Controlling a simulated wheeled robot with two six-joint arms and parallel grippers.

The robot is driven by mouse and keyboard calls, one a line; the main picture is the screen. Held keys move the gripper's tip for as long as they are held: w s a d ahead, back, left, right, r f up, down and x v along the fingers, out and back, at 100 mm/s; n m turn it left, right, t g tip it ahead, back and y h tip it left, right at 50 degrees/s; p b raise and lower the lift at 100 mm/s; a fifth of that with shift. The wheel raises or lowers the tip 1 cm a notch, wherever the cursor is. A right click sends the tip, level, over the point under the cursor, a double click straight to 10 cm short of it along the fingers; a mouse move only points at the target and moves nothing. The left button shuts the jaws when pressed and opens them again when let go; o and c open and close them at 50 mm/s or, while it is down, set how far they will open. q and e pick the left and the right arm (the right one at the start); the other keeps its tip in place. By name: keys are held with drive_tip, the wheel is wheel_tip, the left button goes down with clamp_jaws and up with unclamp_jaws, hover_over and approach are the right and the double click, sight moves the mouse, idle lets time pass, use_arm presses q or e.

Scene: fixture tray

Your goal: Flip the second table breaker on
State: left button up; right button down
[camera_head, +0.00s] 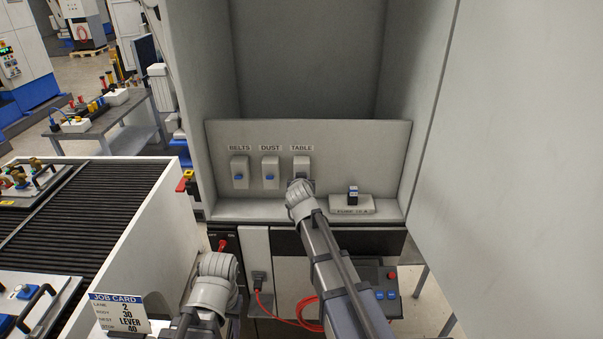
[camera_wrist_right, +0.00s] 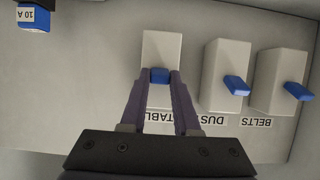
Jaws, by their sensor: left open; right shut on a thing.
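The TABLE breaker (camera_head: 301,165) is the rightmost of three on the grey panel, a pale housing with a blue lever. My right gripper (camera_head: 299,186) is at its lower part and hides the lever in the head view. In the right wrist view, which is upside down, the right gripper (camera_wrist_right: 160,84) has its two fingers shut on the blue lever (camera_wrist_right: 159,76). Whether the lever is up or down is hard to tell. My left gripper (camera_head: 219,262) is low at the left, by a red switch handle (camera_head: 222,245); it is open, its fingers mostly hidden behind the wrist.
A fuse block (camera_head: 351,206) sits on the shelf at right. Cabinet walls close in both sides. A conveyor (camera_head: 80,200) and job card (camera_head: 119,312) are at left.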

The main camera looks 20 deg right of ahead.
drive_tip(key=p, duration=0.1)
drive_tip(key=r+g+p, duration=0.1)
drive_tip(key=shift+w+g+p, duration=0.2)
drive_tip(key=shift+g+p, duration=0.1)
drive_tip(key=shift+p, duration=0.1)
use_arm(q)
drive_tip(key=shift+r+p, duration=0.75)
drive_tip(key=shift+r, duration=1.95)
use_arm(e)
drive_tip(key=shift+f+g+y, duration=0.1)
drive_tip(key=shift+g+y, duration=0.3)
drive_tip(key=shift+g, duration=0.1)
drive_tip(key=c, duration=0.6)
unclamp_jaws()
drive_tip(key=shift+c, duration=0.2)
